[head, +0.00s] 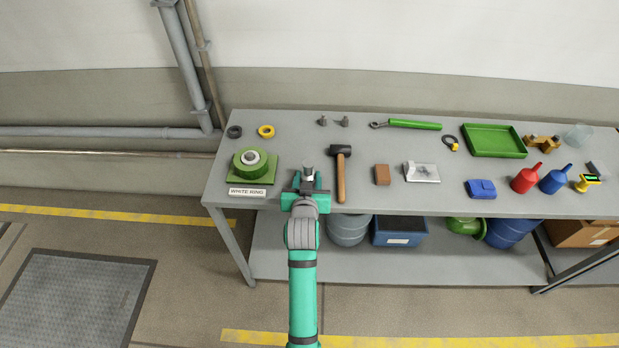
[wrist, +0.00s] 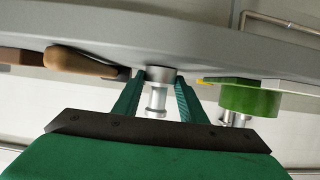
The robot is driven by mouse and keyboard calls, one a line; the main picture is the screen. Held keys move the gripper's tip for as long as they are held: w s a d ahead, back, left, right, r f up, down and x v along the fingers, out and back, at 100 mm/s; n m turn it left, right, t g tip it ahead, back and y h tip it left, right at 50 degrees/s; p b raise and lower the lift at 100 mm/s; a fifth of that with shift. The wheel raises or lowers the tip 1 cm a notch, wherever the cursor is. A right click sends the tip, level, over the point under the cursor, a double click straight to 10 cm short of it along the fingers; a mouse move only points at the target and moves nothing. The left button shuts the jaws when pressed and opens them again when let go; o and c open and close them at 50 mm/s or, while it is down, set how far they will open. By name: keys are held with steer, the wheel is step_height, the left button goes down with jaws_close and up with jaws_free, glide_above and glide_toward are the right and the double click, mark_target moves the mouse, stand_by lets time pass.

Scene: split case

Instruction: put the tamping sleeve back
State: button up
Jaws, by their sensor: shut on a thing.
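My gripper (head: 308,183) is at the front left of the bench. It is shut on a grey metal stepped cylinder, which I take to be the tamping sleeve (head: 308,170). In the wrist view the sleeve (wrist: 157,97) sits between the two teal fingers (wrist: 157,100), with a wide end and a narrower shank. Its wide end is close to the grey bench top; I cannot tell whether it touches. A green round fixture (head: 241,167) with a pale centre stands on a green plate to the left of my gripper. It also shows in the wrist view (wrist: 250,98).
A "WHITE RING" label (head: 247,192) lies before the fixture. A mallet (head: 341,175) lies close to the right of my gripper. A dark ring (head: 234,131), a yellow ring (head: 266,131) and two small grey parts (head: 332,121) lie behind. The bench (head: 290,145) is clear between them.

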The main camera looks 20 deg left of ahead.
steer(key=shift+f, duration=0.15)
steer(key=o, duration=1.4)
steer(key=shift+d+r, duration=0.1)
steer(key=shift+r, duration=0.1)
steer(key=v, duration=1.2)
steer(key=s+d+f+m+t+h, duration=0.1)
steer(key=s+d+f, duration=0.35)
steer(key=s, duration=0.25)
steer(key=s+d+f+m+h, duration=0.1)
steer(key=s+d+f, duration=0.35)
steer(key=s, duration=0.25)
steer(key=s+d+r, duration=0.1)
steer(key=s+d, duration=0.1)
steer(key=s, duration=0.4)
steer(key=s+d+r+t+h, duration=0.1)
steer(key=s+d, duration=0.2)
steer(key=s, duration=0.4)
steer(key=s+d+r+m, duration=0.1)
steer(key=s+d, duration=0.1)
steer(key=s, duration=0.4)
steer(key=shift+s+d+h, duration=0.15)
steer(key=shift+d+h, duration=0.2)
steer(key=shift+h, duration=0.05)
